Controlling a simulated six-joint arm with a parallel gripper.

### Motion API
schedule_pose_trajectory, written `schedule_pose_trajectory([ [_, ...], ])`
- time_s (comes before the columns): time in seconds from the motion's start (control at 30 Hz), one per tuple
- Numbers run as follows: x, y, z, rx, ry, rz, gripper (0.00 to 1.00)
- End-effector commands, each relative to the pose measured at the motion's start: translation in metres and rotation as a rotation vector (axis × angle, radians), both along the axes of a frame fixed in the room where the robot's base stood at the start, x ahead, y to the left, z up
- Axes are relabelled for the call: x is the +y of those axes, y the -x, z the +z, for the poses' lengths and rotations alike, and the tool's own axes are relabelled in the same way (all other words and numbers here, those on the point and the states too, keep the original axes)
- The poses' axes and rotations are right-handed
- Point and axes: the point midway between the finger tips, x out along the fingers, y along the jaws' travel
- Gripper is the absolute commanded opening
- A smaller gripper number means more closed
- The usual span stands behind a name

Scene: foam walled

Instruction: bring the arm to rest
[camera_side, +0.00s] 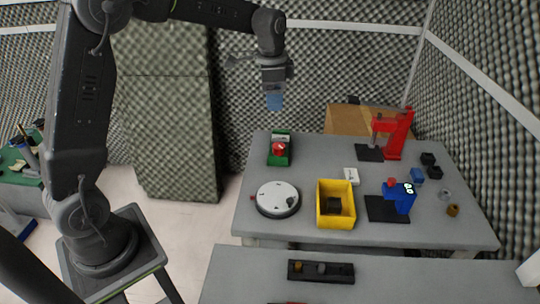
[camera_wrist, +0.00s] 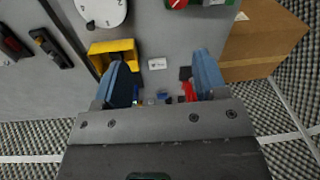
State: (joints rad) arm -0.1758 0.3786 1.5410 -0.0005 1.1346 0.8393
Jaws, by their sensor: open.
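My gripper (camera_side: 274,101) hangs high above the back left of the grey table (camera_side: 310,235) in the side view, fingers pointing down. It is well clear of everything on the table. In the wrist view my gripper (camera_wrist: 165,75) shows two blue fingers spread apart, with nothing held between them. Table items show far below, between and beyond the fingers.
On the table are a green box with a red knob (camera_side: 279,149), a white round dial (camera_side: 278,198), a yellow bin (camera_side: 335,222) with a dark part inside, a red press (camera_side: 398,135) and a blue device (camera_side: 402,197). A cardboard box (camera_side: 345,118) stands behind. Foam walls surround.

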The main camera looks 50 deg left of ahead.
Motion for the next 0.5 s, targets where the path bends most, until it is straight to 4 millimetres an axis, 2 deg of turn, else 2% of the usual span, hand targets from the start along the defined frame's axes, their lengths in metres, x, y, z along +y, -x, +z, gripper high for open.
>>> schedule_pose_trajectory([
  [0.03,-0.009,0.018,0.018,-0.034,-0.001,0.038,0.66],
  [0.2,-0.035,0.078,0.053,-0.128,0.017,0.186,0.66],
  [0.33,-0.052,0.127,0.066,-0.201,0.045,0.297,0.66],
  [0.5,-0.069,0.191,0.067,-0.289,0.099,0.439,0.66],
])
